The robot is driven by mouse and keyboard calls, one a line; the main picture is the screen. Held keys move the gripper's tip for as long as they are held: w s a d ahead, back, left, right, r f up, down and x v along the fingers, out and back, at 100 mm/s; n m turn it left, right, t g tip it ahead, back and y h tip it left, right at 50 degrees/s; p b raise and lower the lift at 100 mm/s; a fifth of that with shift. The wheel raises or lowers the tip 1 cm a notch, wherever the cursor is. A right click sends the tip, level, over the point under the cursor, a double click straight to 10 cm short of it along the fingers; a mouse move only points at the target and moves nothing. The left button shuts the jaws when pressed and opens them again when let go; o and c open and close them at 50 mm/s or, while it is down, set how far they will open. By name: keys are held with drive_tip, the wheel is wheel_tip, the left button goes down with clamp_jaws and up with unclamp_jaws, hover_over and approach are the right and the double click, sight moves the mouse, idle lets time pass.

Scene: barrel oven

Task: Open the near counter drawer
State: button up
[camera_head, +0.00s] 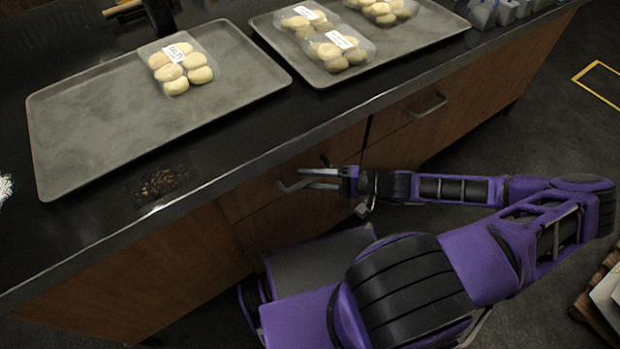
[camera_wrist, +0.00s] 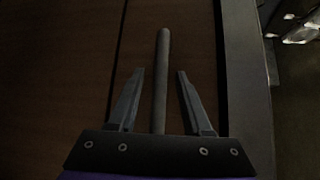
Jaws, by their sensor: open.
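The near counter drawer (camera_head: 250,194) is a brown wood front just under the dark countertop, and it looks flush with the cabinet. Its bar handle (camera_wrist: 162,75) runs lengthwise between my fingers in the wrist view. In the head view the handle is mostly hidden by my gripper, with a dark end showing beside it. My gripper (camera_head: 292,180) is at the drawer front, fingers pointing left along the counter. In the wrist view my gripper (camera_wrist: 155,85) is open, one finger on each side of the handle, with visible gaps to both.
The countertop (camera_head: 235,165) overhangs just above the drawer. It bears a grey tray (camera_head: 100,125) with one pack of buns (camera_head: 178,65) and a second tray (camera_head: 400,50) with several packs. Another drawer handle (camera_head: 428,105) is farther right. Open floor (camera_head: 500,145) lies to the right.

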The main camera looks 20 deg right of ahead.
drive_tip(key=shift+a, duration=0.15)
clamp_jaws()
idle(1.4)
